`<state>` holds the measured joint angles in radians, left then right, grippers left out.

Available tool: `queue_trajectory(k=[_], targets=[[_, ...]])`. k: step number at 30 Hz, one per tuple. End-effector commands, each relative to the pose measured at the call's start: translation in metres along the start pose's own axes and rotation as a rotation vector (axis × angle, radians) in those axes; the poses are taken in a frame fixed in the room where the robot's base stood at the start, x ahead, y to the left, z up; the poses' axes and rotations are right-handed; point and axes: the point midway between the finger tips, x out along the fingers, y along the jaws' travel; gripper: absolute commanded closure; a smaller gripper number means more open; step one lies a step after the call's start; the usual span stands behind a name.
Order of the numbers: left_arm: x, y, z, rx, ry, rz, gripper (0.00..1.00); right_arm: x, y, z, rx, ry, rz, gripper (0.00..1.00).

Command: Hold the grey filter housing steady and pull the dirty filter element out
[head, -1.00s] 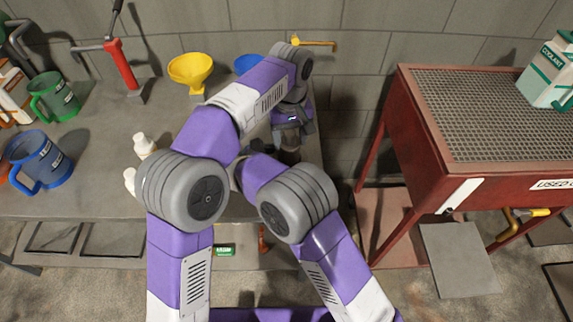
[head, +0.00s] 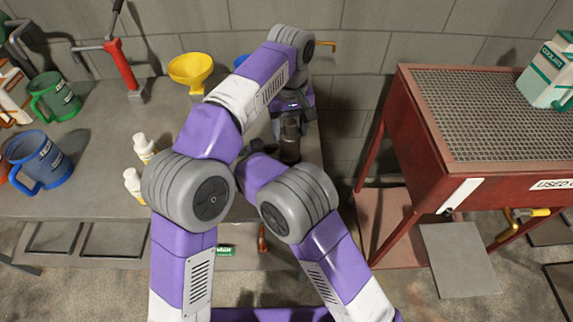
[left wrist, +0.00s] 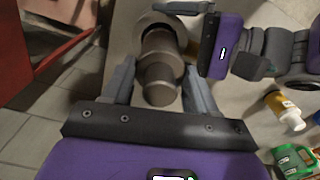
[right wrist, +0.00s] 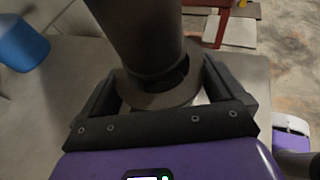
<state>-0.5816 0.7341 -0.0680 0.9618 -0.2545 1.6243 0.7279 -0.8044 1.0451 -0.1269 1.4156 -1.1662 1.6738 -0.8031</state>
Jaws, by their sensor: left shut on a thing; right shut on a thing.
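In the head view my left gripper (head: 291,112) is above the right end of the bench, around the top of the dark, dirty filter element (head: 290,142). In the left wrist view the left fingers (left wrist: 159,88) are shut on the element's dark round end (left wrist: 160,84). In the right wrist view my right gripper (right wrist: 162,90) is shut on the grey filter housing (right wrist: 150,100), seen as a ring between its fingers. The dark element (right wrist: 138,35) stands up above that ring. How much of it is still inside is hidden. The head view hides the right gripper behind my arms.
A yellow funnel (head: 190,70) and a mostly hidden blue funnel (head: 240,61) stand at the bench's back. Two white bottles (head: 144,147) stand left of my arms. A red drain table (head: 425,130) with a mesh top is to the right, across a floor gap.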

Motion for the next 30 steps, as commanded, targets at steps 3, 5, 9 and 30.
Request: queue_trajectory(k=[3,5,9,30], targets=[[-0.007,0.0,0.0,0.0,0.001,0.001,0.84,0.001,-0.001,-0.001,-0.003,0.001,-0.002,0.8],[-0.011,0.0,0.0,0.0,0.002,0.002,0.84,0.001,-0.001,-0.001,-0.003,0.001,-0.002,0.8],[-0.019,0.001,0.0,0.001,0.002,0.002,0.84,0.001,-0.001,-0.001,-0.003,0.001,-0.002,0.8],[-0.041,0.0,0.0,0.001,0.0,0.001,0.84,0.001,0.0,-0.001,-0.003,0.001,-0.002,0.0]])
